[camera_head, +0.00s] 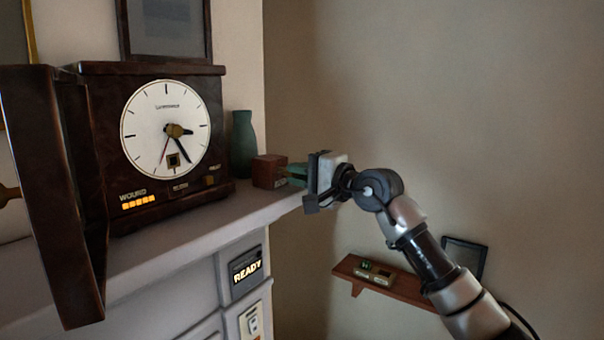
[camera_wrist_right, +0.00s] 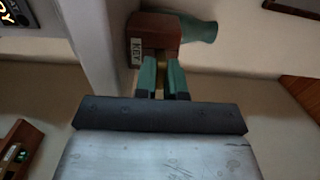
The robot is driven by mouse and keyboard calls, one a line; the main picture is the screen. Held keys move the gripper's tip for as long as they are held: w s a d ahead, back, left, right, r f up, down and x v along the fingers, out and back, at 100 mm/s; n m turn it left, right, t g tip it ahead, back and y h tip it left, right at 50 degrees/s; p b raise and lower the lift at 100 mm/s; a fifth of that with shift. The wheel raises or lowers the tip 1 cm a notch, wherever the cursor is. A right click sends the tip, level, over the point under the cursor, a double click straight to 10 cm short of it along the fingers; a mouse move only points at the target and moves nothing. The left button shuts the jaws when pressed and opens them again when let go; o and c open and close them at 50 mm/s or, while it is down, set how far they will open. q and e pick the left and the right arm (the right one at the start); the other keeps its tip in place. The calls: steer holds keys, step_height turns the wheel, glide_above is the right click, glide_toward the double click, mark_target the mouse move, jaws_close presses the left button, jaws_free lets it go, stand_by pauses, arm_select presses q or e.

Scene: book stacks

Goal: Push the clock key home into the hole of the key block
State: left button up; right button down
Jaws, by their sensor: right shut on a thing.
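The key block (camera_head: 268,171), a reddish-brown wooden block, stands at the right end of the mantel; it also shows in the right wrist view (camera_wrist_right: 153,32) with a KEY label. My right gripper (camera_head: 290,173) reaches it from the right with its green fingers. In the right wrist view the gripper (camera_wrist_right: 162,77) is shut on the brass clock key (camera_wrist_right: 161,66), seen as a thin strip between the fingers. The key's far end meets the block's near face. The hole is hidden, so how deep the key sits cannot be told. My left gripper is not in view.
A dark wooden clock (camera_head: 95,150) with its door (camera_head: 60,200) swung open stands left on the mantel (camera_head: 150,250). A green vase (camera_head: 242,140) stands behind the block. A lit READY sign (camera_head: 246,271) is below. A wall shelf (camera_head: 390,287) sits lower right.

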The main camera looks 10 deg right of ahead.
steer(key=shift+w+a, duration=0.25)
steer(key=c, duration=1.1)
jaws_free()
steer(key=b+v, duration=0.5)
steer(key=v, duration=0.6)
